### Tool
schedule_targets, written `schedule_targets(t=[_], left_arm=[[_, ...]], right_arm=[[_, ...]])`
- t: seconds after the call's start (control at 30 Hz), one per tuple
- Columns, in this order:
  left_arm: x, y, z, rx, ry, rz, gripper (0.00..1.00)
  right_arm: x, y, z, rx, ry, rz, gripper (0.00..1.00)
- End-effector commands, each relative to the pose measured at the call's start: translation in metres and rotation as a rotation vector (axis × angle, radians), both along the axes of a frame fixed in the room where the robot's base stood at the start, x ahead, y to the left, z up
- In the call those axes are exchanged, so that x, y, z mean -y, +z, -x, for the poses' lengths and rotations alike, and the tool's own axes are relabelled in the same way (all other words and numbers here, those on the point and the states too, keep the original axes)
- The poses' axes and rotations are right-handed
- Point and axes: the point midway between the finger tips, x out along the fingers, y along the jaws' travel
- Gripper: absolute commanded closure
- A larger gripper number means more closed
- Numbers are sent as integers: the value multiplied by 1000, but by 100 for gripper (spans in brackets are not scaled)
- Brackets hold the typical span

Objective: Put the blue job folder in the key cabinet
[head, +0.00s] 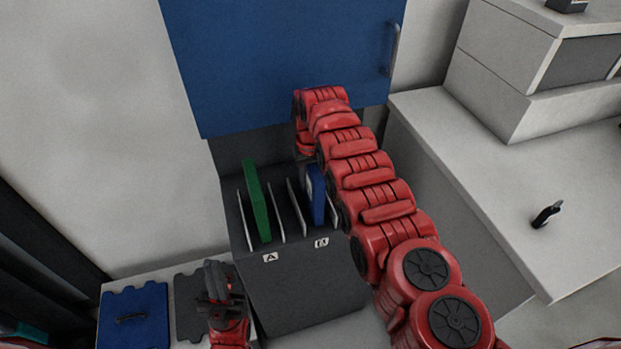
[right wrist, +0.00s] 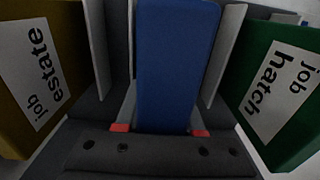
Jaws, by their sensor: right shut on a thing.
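The blue job folder (head: 317,194) stands upright between light dividers in the dark rack, behind the label B. In the right wrist view the folder (right wrist: 177,65) fills the middle, with red fingertips on both sides of it. My right gripper (right wrist: 160,131) is shut on it; in the head view my arm hides the grip. A blue wall cabinet (head: 280,60) with a handle at its right hangs above the rack, its front a closed flat panel. My left gripper (head: 222,286) is low at the left, away from the folder; its jaw gap is unclear.
A green folder (head: 257,200) labelled "job hatch" stands in the rack (head: 300,285) near label A. A yellow folder (right wrist: 40,75) labelled "job estate" shows in the right wrist view. A blue panel (head: 135,318) lies at lower left. A white counter (head: 500,200) is at right.

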Motion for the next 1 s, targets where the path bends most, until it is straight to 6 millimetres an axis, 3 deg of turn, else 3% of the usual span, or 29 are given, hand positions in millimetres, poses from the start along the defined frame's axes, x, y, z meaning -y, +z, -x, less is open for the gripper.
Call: schedule_targets(t=[0.83,0.87,1.0], left_arm=[[0,-13,0,0,0,0,100],[0,-12,0,0,0,0,100],[0,-11,0,0,0,0,100]], right_arm=[[0,-13,0,-1,0,0,100],[0,-12,0,-1,0,0,59],[0,-11,0,-1,0,0,34]])
